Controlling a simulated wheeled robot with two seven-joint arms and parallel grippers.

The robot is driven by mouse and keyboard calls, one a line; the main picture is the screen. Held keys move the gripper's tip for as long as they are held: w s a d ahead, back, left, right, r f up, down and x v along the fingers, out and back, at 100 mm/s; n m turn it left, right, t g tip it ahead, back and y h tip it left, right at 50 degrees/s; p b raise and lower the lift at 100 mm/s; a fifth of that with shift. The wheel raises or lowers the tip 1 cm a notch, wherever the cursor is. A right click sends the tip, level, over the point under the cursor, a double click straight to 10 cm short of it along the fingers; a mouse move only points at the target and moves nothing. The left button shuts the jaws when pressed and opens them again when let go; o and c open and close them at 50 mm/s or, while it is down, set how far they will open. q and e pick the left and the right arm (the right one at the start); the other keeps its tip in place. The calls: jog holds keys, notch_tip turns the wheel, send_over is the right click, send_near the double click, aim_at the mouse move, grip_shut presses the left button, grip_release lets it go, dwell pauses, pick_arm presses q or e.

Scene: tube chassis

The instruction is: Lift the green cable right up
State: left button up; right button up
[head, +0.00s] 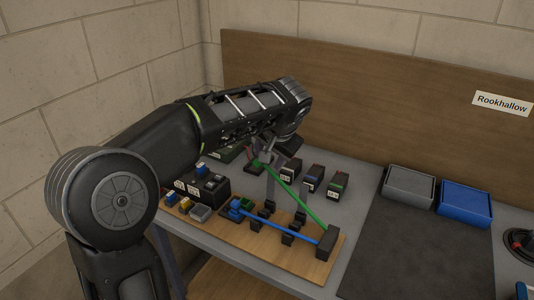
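The green cable (299,201) runs as a straight slanting line from the black block (327,243) at the right end of the wooden board up to my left gripper (264,160). My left gripper is above the board and appears shut on the cable's upper left end, by a green piece there. The fingertips are small and partly hidden by the wrist. The blue cable (281,228) lies low along the board from a blue connector (236,205) to the same black block. My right gripper is not in view.
Several small black posts (300,217) stand on the wooden board (280,262). Labelled black boxes (312,179) stand behind, and a larger black box (206,185) is at left. A grey bin (408,186) and a blue bin (464,203) stand at right behind a clear dark mat (415,250).

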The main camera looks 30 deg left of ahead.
pick_arm(q)
jog(key=shift+a+r, duration=0.1)
dwell(0.4)
jog(key=b+v, duration=0.1)
jog(key=v, duration=0.6)
jog(key=shift+r, duration=0.35)
jog(key=shift+s, duration=0.1)
